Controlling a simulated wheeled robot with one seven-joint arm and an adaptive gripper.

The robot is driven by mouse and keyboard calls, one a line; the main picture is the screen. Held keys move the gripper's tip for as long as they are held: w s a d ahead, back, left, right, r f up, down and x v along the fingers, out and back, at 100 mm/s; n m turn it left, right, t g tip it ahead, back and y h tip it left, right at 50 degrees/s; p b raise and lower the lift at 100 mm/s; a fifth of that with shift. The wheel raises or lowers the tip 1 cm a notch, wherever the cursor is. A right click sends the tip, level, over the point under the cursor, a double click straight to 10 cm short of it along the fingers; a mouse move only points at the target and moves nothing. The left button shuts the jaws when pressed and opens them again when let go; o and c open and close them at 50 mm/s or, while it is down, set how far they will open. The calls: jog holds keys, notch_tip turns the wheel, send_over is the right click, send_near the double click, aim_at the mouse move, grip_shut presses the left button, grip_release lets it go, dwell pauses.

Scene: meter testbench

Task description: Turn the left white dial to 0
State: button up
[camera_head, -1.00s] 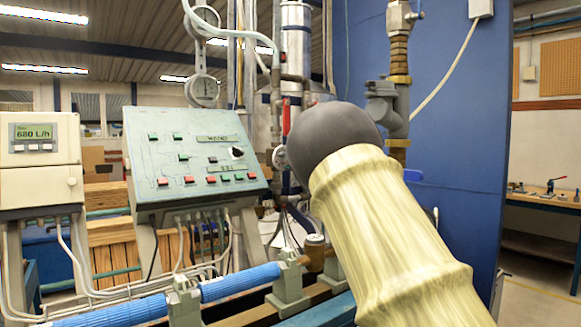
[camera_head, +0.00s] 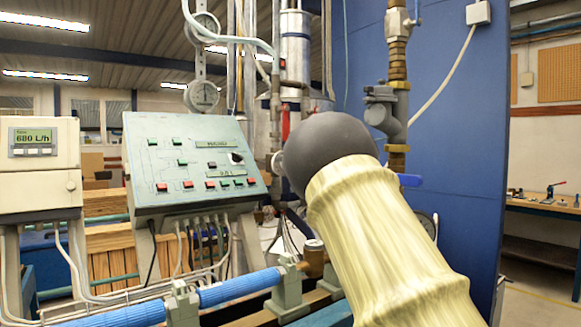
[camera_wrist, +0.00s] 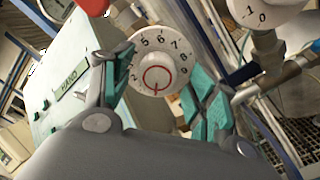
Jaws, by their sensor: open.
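A white dial (camera_wrist: 157,62) with black numbers and a red pointer line shows in the wrist view. Its 5, 6, 7 and 8 are readable, and its pointer runs toward the bottom of the picture. My gripper (camera_wrist: 160,72) is open, with one teal finger on each side of this dial; I cannot tell whether either touches it. A second white dial (camera_wrist: 264,10), with 1 and 0 readable, is cut off at the top right.
A control panel (camera_head: 190,165) with red and green buttons stands left of my arm; it also shows in the wrist view (camera_wrist: 62,105). Pipes and a brass valve (camera_head: 397,50) stand close behind my arm. A blue pipe (camera_head: 235,287) runs low in front.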

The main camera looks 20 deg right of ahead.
jog(key=shift+r, duration=0.1)
jog(key=v, duration=1.2)
jog(key=shift+a, duration=0.1)
